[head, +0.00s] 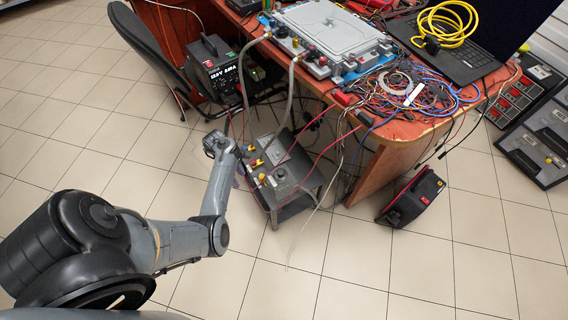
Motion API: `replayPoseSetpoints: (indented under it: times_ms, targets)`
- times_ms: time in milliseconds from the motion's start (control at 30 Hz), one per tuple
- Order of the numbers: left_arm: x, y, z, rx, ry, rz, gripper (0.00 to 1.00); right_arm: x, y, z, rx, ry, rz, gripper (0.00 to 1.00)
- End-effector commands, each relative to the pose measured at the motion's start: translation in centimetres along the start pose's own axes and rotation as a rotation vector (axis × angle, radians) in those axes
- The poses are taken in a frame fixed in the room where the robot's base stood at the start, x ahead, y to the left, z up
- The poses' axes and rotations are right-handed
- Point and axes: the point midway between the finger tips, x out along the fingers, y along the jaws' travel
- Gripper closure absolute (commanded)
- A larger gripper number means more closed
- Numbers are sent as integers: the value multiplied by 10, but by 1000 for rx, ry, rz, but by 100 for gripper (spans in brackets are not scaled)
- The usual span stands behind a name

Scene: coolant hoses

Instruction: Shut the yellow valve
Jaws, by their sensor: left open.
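Small yellow parts (256,163) that look like valve handles sit on the near-left side of a low grey metal unit (293,184) on the floor. Another yellow part (262,179) is just below. At this size I cannot tell which one is the yellow valve or how its handle is turned. My left gripper (236,168) is open, just left of the yellow parts. Its fingers are small and hard to make out, and I cannot see contact with a handle. My right gripper is not in view.
Hoses and red and black cables hang from the red-brown table (405,130) down to the grey unit. A black power box (213,62) and chair (145,45) stand behind. The tiled floor in front is clear.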

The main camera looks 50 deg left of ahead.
Motion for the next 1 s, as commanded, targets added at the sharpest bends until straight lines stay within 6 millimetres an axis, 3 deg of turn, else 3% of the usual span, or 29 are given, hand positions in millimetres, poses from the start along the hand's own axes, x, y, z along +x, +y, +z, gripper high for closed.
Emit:
replayPoseSetpoints:
  times_ms: [33,200,367,1000]
  targets:
    - [-15,11,14,-7,-31,23,47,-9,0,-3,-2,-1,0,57]
    - [-43,40,48,2,-87,83,47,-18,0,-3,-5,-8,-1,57]
    - [-48,52,62,14,-105,105,47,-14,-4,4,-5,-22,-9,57]
    - [41,62,72,16,-105,106,47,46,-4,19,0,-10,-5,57]
